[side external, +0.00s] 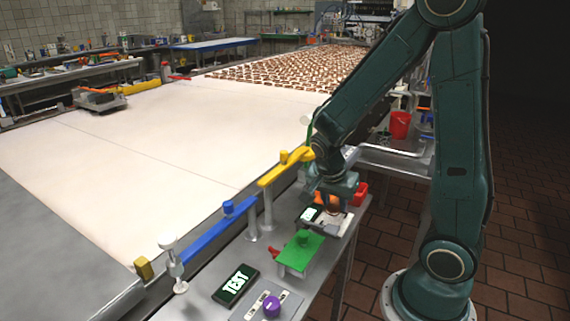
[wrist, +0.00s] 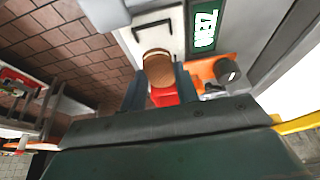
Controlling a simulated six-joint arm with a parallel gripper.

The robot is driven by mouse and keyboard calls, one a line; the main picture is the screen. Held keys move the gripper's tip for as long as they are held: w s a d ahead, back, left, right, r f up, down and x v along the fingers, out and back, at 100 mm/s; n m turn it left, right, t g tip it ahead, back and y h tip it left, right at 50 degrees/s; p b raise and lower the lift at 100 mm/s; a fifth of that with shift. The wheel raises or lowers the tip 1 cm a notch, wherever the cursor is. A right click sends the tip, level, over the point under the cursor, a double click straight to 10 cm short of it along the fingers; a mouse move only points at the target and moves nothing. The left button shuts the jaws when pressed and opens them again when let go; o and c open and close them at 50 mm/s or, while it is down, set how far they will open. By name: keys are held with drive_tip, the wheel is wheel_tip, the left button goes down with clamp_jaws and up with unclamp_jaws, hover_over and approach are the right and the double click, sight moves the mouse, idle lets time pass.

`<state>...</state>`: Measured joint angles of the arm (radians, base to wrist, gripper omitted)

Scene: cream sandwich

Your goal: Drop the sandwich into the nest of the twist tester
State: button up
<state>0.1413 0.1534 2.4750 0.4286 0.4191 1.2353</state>
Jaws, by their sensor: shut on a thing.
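The sandwich (wrist: 158,68), a round brown cookie, sits between the two fingers of my gripper (wrist: 160,88) in the wrist view. My gripper is shut on it. In the side view my gripper (side external: 334,204) points down near a small device with a lit screen (side external: 310,214); the sandwich is mostly hidden there. I cannot tell which of these is the twist tester, and no nest is clearly visible.
A black TEST sign (side external: 236,284) lies on the metal bench. A ZERO screen (wrist: 205,26) is beside a pale plate (wrist: 152,30). Blue (side external: 215,232) and yellow (side external: 281,171) rails border the wide belt (side external: 140,140).

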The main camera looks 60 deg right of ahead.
drive_tip(key=shift+f, duration=1.15)
drive_tip(key=o, duration=1)
drive_tip(key=shift+r, duration=0.1)
drive_tip(key=shift+v, duration=6.85)
